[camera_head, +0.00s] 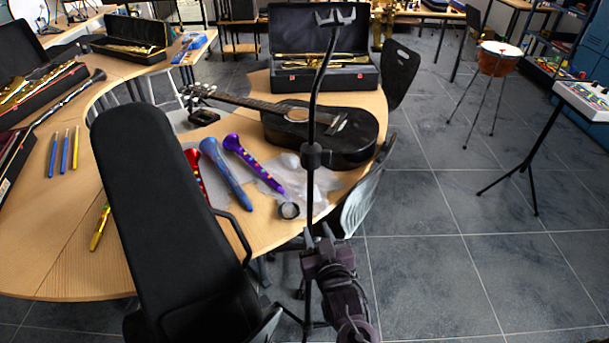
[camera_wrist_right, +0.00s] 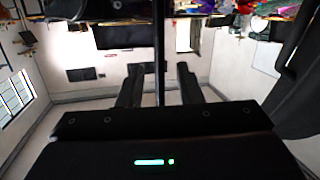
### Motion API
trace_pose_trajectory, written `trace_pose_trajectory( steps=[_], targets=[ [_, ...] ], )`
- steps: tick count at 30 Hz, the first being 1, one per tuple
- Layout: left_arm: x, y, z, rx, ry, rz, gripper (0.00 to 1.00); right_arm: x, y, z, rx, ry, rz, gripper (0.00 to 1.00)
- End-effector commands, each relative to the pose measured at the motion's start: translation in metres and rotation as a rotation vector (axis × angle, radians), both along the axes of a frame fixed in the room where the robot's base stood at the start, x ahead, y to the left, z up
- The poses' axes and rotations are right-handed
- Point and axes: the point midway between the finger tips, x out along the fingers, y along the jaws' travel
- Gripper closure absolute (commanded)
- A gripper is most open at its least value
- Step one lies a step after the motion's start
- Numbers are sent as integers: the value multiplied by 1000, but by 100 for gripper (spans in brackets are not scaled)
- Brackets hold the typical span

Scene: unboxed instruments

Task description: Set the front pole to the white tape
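The front pole (camera_head: 315,105) is a thin black upright stand with a forked grey top. It has a dark collar (camera_head: 312,156) partway up. I cannot make out any white tape on it. My right gripper (camera_head: 318,238) is low on the pole, well below the collar. In the right wrist view the pole (camera_wrist_right: 159,45) runs between the two fingers of the right gripper (camera_wrist_right: 159,82), with a visible gap on each side. The gripper looks open around the pole. My left gripper is not in view.
A curved wooden table (camera_head: 270,235) behind the pole holds a black guitar (camera_head: 345,135), coloured toy horns (camera_head: 225,172) and an open trumpet case (camera_head: 330,78). A large black case-like shape (camera_head: 165,200) stands at the left.

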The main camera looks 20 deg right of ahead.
Motion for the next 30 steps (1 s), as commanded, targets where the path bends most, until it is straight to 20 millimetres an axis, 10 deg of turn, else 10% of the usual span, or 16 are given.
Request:
trace_pose_trajectory(
  steps=[3, 6, 30],
  targets=[
    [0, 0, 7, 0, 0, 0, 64, 0, 0, 64, 39, -106, -19, 68],
    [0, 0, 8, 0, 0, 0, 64, 1, -1, 85, 54, -143, -27, 68],
    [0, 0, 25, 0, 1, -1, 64, 77, -8, 87, 58, -147, -28, 68]
  ],
)
